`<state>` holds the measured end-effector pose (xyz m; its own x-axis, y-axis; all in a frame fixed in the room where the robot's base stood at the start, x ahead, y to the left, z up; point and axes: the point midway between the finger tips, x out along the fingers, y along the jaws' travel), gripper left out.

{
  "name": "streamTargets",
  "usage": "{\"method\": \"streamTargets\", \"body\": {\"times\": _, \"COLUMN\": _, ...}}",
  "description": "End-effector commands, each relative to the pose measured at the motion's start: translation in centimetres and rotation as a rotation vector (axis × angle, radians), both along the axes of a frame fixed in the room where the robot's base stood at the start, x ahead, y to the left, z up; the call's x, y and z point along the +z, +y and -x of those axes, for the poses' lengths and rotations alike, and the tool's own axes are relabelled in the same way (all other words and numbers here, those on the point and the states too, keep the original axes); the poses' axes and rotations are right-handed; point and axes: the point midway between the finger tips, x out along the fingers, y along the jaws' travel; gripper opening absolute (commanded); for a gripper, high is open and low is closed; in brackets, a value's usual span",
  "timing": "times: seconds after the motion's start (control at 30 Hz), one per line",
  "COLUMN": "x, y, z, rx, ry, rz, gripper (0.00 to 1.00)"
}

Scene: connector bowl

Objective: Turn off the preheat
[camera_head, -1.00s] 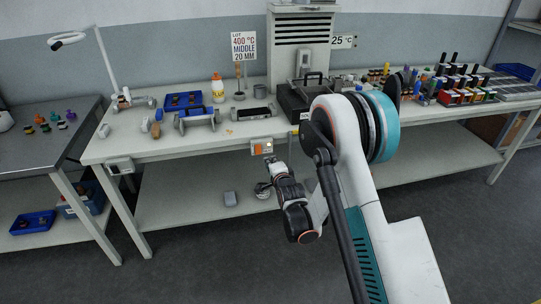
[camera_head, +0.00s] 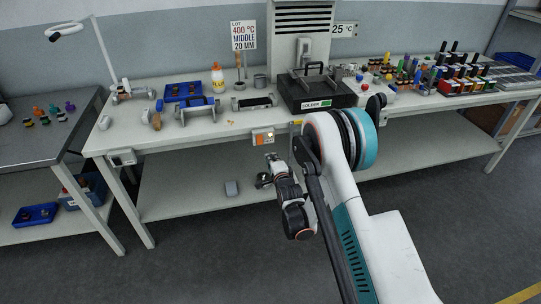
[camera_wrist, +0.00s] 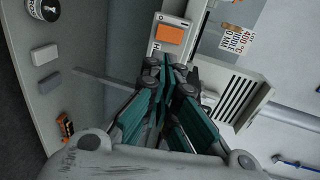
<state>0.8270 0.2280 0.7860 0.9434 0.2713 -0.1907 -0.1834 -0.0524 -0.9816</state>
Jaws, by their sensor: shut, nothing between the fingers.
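A small white switch box with an orange rocker (camera_head: 262,136) is fixed to the front edge of the bench. A small pale spot shows beside the orange part. In the wrist view the orange rocker (camera_wrist: 170,34) faces the camera, just beyond my fingers. My gripper (camera_head: 270,159) is below and in front of this box, with a visible gap in the head view. It is shut and empty, and its fingertips (camera_wrist: 165,68) show close together in the wrist view. The black unit labelled SOLDER (camera_head: 319,101), with a green patch, stands on the bench behind. The rocker's on or off position cannot be told.
Another small white box (camera_head: 122,157) is on the bench's left front corner. Colourful bottles and racks (camera_head: 466,84) stand at the right. The floor in front is clear.

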Motion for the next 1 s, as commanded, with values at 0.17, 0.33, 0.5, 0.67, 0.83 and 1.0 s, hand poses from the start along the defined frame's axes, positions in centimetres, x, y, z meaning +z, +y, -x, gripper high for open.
{"method": "streamTargets", "body": {"times": 0.17, "x": -0.9, "y": 1.0, "z": -3.4, "rx": 0.0, "ry": 0.0, "rz": 0.0, "gripper": 0.0}}
{"method": "streamTargets", "body": {"times": 0.33, "x": -1.6, "y": 1.9, "z": -6.5, "rx": 0.0, "ry": 0.0, "rz": 0.0, "gripper": 0.0}}
{"method": "streamTargets", "body": {"times": 0.5, "x": -2.1, "y": 2.6, "z": -9.1, "rx": 0.0, "ry": 0.0, "rz": 0.0, "gripper": 0.0}}
{"method": "streamTargets", "body": {"times": 0.67, "x": -2.3, "y": 3.0, "z": -10.6, "rx": 0.0, "ry": 0.0, "rz": 0.0, "gripper": 0.0}}
{"method": "streamTargets", "body": {"times": 0.83, "x": -2.2, "y": 3.2, "z": -11.1, "rx": 0.0, "ry": 0.0, "rz": 0.0, "gripper": 0.0}}
{"method": "streamTargets", "body": {"times": 1.0, "x": -2.2, "y": 3.2, "z": -11.1, "rx": 0.0, "ry": 0.0, "rz": 0.0, "gripper": 0.0}}
